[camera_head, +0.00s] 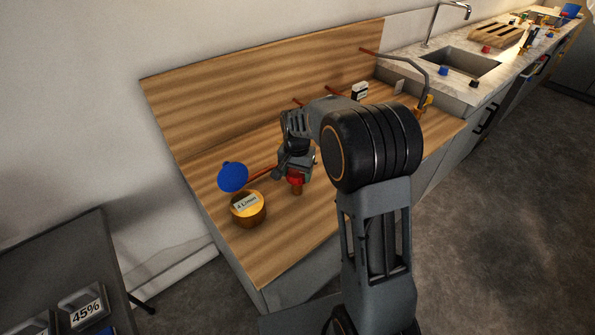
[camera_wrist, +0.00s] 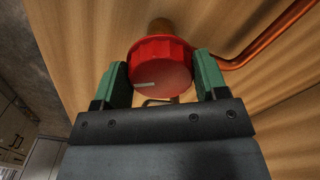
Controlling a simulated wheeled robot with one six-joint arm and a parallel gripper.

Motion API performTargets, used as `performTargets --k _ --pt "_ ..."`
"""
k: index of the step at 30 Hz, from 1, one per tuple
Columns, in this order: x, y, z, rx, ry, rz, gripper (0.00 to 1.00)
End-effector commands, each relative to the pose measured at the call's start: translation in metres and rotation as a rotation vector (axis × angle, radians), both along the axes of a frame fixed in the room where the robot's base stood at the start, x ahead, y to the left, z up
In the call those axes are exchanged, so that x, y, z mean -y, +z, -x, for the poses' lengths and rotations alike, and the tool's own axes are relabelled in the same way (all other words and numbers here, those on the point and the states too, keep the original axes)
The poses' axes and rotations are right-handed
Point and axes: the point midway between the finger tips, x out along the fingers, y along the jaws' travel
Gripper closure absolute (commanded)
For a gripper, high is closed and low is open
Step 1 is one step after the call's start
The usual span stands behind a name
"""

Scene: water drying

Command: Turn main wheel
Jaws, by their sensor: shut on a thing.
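The main wheel is a red ridged knob with a pale mark on its face. It shows in the wrist view (camera_wrist: 160,66) between the two green fingers. In the head view the red wheel (camera_head: 295,179) sits on a brass-coloured stem above the wooden counter. My gripper (camera_wrist: 162,75) is closed around the wheel's sides, with one finger at its left and one at its right. In the head view my gripper (camera_head: 297,163) is partly hidden by my own wrist and arm.
A copper pipe (camera_wrist: 275,37) runs beside the wheel. A blue disc (camera_head: 233,176) and a round container labelled "4 Liter" (camera_head: 248,209) are to the left on the wooden counter (camera_head: 275,245). A sink (camera_head: 462,64) is at the back right. A dark table with a "45%" display (camera_head: 86,313) is lower left.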

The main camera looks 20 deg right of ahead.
Motion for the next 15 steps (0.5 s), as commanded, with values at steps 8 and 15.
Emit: performTargets --k 8,15 --pt "-0.0009 0.0015 -0.0018 0.004 -0.229 0.0 0.57" --pt "-0.0014 0.0014 -0.0027 0.004 -0.369 0.001 0.57"
